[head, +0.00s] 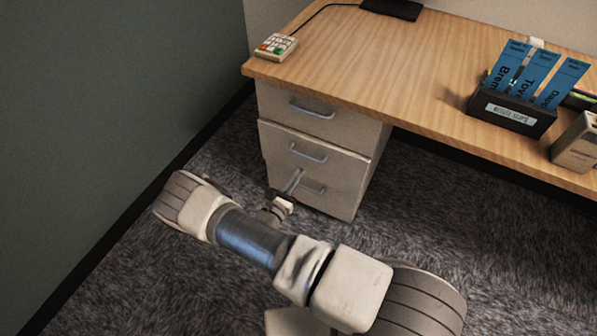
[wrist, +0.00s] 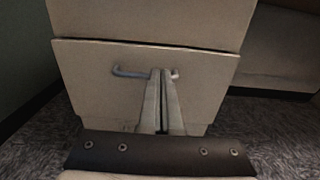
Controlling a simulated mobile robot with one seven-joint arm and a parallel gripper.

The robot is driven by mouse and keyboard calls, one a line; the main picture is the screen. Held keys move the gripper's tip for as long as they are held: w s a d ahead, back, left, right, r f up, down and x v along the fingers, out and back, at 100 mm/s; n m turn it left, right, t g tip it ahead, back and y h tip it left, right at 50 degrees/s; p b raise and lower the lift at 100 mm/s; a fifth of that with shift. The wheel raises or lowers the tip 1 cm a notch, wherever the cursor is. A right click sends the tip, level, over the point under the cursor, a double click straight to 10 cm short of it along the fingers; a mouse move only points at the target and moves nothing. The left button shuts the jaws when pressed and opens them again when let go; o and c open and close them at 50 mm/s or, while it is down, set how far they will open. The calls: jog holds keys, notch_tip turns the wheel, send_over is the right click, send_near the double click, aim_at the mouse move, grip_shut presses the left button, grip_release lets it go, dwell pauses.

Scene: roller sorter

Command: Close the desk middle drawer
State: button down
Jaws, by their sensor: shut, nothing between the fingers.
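The desk's middle drawer (head: 280,145) stands slightly out from the drawer above it, its top edge showing as a thin lip. Its front has a grey bar handle (head: 307,153). My gripper (head: 299,172) is shut and empty, its fingertips in front of the drawer stack just below that handle in the head view. In the wrist view a protruding drawer front, which looks like the middle one (wrist: 90,100), fills the middle. The shut fingers (wrist: 161,70) overlap its handle (wrist: 130,73) right of centre. I cannot tell whether they touch it.
The top drawer (head: 278,103) looks flush. A dark green wall (head: 110,100) stands left. Carpet is clear right.

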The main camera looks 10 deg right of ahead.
aim_at(317, 143)
jog(key=b+x, duration=0.2)
jog(key=x, duration=0.9)
jog(key=shift+w+b, duration=0.15)
jog(key=shift+b, duration=0.2)
jog(key=shift+d, duration=0.1)
jog(key=shift+x, duration=1.05)
jog(key=shift+w+r, duration=0.15)
jog(key=shift+d, duration=0.1)
